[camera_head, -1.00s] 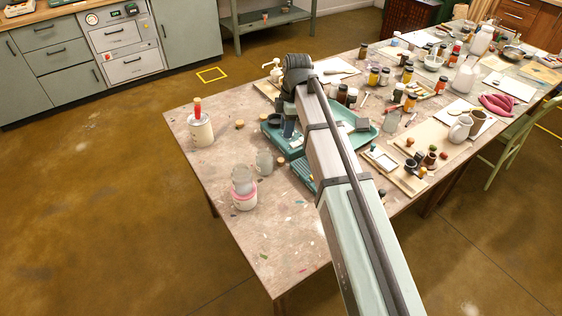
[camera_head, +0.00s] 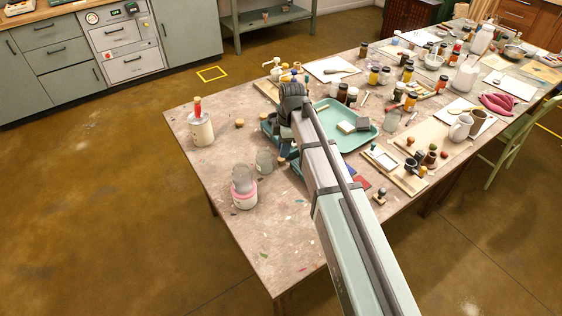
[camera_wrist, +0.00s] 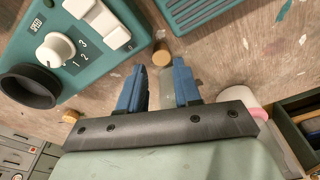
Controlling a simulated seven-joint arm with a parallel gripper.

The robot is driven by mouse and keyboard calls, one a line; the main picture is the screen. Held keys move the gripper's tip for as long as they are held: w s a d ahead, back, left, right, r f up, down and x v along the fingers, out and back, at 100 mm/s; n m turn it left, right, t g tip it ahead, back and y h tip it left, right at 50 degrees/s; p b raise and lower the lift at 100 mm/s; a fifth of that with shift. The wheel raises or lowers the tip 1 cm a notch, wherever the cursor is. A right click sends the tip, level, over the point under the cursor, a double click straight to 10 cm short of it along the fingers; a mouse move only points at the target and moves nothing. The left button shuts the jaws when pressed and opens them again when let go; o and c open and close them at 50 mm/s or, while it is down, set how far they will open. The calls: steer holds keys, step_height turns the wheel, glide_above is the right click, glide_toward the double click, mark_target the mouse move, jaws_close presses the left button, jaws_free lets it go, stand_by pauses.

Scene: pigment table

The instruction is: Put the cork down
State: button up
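A small tan cork (camera_wrist: 161,56) lies on the table just beyond my fingertips in the wrist view; in the head view the cork (camera_head: 281,160) shows as a small tan spot below my gripper. My gripper (camera_wrist: 159,66) has its two blue fingers apart, with no cork clasped between them. In the head view my gripper (camera_head: 284,150) is low over the table and partly hidden by my arm. A second cork (camera_wrist: 71,116) lies near the teal device; it also shows in the head view (camera_head: 239,123).
The teal device (camera_wrist: 95,50) with a knob and black cup is close on the left. A clear glass jar (camera_head: 264,161) and a pink-banded pot (camera_head: 243,195) stand nearby. A red-topped white pot (camera_head: 200,130) stands farther left.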

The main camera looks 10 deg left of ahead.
mark_target(281, 161)
steer(key=f, duration=0.4)
steer(key=shift+s+a+f, duration=0.2)
steer(key=shift+a+f, duration=0.1)
steer(key=shift+f, duration=0.1)
jaws_close()
